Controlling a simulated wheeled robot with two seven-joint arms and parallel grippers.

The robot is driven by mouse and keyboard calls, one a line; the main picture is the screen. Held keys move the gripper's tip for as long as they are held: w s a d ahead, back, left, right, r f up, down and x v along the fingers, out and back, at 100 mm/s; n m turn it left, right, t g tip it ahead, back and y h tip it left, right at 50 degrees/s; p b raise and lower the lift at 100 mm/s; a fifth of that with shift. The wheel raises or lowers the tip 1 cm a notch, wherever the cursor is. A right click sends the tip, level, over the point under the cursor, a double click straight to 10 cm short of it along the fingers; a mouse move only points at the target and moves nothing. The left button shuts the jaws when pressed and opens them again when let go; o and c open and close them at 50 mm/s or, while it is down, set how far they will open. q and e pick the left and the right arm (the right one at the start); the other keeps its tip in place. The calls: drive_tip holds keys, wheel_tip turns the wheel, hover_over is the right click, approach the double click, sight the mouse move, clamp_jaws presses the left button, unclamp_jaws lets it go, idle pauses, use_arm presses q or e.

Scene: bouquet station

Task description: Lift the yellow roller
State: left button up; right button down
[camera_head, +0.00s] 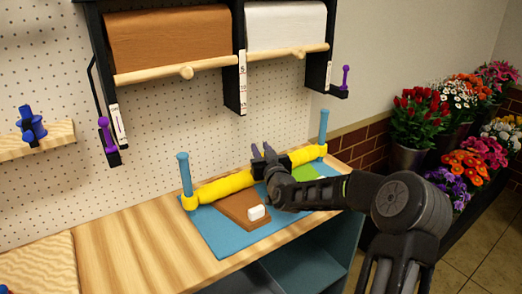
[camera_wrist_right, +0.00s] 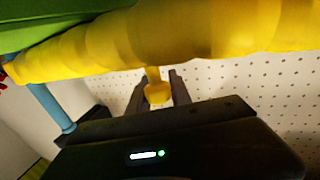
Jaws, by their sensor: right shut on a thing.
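The yellow roller (camera_head: 226,186) is a long lumpy bar spanning between two blue upright posts. Its ends sit at the posts, low over the blue mat. In the right wrist view the roller (camera_wrist_right: 190,32) crosses the top, with a small yellow tab (camera_wrist_right: 157,92) sticking out from it. My right gripper (camera_head: 264,153) is at the middle of the roller. In the wrist view its dark fingers (camera_wrist_right: 158,94) are shut on the tab. The gripper and arm hide part of the roller. My left gripper is not in view.
The left post (camera_head: 184,172) and right post (camera_head: 323,127) rise from the blue mat (camera_head: 213,236). A brown board (camera_head: 238,206) with a white block (camera_head: 256,212) lies on the mat. A paper-roll rack (camera_head: 234,78) hangs above. Flower buckets (camera_head: 405,155) stand at right.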

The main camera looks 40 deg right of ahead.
wheel_tip(320, 180, up, 11)
drive_tip(key=b, duration=0.1)
idle(0.3)
drive_tip(key=c, duration=1.5)
unclamp_jaws()
drive_tip(key=shift+r, duration=0.1)
drive_tip(key=shift+c, duration=0.2)
drive_tip(key=o, duration=0.4)
drive_tip(key=shift+f, duration=0.25)
drive_tip(key=shift+s, duration=0.1)
